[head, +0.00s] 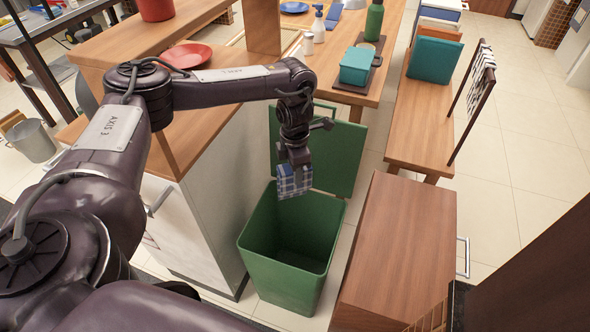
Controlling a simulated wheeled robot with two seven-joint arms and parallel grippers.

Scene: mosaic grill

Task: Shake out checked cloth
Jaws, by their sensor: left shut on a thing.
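The checked cloth (293,183) is blue and white and hangs folded below my left gripper (297,165). My left gripper is shut on it and points down. The cloth is over the open green bin (290,283), near its back edge, in front of the raised green lid (338,153). Its lower edge hangs near the level of the bin's rim; I cannot tell whether it dips inside. The visible inside of the bin is dark, and its bottom is hidden. My right gripper is not in view.
A white cabinet with a wooden counter (215,130) stands left of the bin. A low wooden cabinet (400,245) stands to its right. Behind are a table with a teal box (355,66) and a bench with a teal cushion (434,60). A red plate (187,55) sits on the counter.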

